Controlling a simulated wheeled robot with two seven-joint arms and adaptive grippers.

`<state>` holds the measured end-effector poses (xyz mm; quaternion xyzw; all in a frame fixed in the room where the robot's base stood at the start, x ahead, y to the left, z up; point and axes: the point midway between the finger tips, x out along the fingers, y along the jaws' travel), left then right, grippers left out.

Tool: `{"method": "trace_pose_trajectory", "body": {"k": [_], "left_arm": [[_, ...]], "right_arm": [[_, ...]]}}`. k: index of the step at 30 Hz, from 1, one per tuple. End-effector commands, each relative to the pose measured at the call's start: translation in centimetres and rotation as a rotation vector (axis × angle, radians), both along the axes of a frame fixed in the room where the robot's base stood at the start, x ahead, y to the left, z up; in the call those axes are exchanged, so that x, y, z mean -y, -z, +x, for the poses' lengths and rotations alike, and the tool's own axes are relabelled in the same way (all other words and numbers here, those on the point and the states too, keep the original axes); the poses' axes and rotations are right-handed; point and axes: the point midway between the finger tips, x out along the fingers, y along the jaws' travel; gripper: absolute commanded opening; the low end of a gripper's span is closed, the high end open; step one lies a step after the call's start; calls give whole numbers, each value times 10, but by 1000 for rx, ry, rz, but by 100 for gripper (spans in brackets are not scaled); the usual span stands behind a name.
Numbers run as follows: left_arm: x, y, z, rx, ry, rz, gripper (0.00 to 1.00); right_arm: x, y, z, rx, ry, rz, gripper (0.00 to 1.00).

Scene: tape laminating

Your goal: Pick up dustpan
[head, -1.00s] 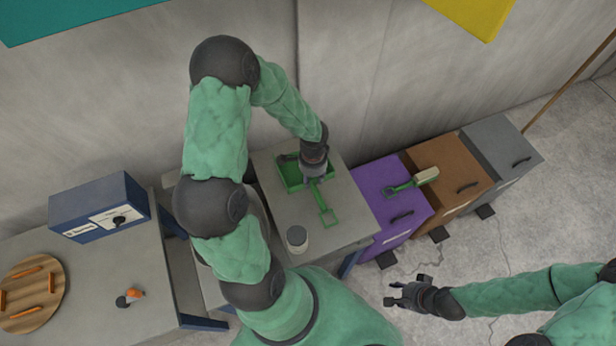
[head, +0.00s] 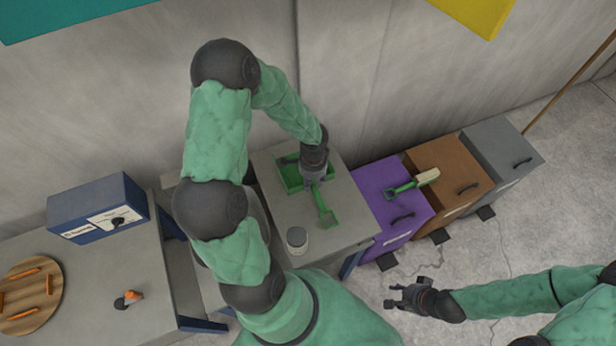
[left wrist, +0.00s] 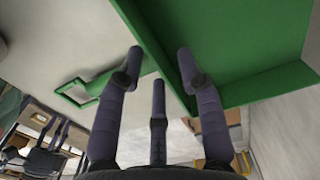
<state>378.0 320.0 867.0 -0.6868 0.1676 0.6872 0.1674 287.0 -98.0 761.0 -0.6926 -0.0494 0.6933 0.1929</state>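The green dustpan (head: 288,178) lies on the grey table, with a shallow walled pan and a green handle (head: 324,205) pointing toward the front. In the left wrist view the pan (left wrist: 245,45) fills the upper right and the looped handle end (left wrist: 76,94) is at left. My left gripper (head: 314,180) is over the front right of the pan, where it hides the joint with the handle. My right gripper (head: 390,296) is open and empty, away from the table at lower right.
A pale jar (head: 297,240) stands near the table's front edge (head: 330,255). A green-handled brush (head: 415,183) lies across the purple (head: 375,180) and brown bins (head: 455,165). A grey bin (head: 500,150) stands beside them. Another table (head: 90,280) is at left.

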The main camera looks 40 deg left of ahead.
Motion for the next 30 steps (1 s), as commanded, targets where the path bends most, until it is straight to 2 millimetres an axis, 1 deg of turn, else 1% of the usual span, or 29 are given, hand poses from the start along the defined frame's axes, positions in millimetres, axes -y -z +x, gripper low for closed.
{"method": "trace_pose_trajectory", "body": {"k": [7,8,9,11,23,30], "left_arm": [[0,0,0,0,0,0,37],[0,0,0,0,0,0,29],[0,0,0,0,0,0,18],[0,0,0,0,0,0,1],[0,0,0,-1,0,0,0],[0,-7,0,-1,0,0,0]], "right_arm": [[0,0,0,0,0,0,40],[0,0,0,0,0,0,40],[0,0,0,0,0,0,40],[0,0,0,0,0,0,40],[0,0,0,0,0,0,40],[0,-8,0,0,0,0,40]]}}
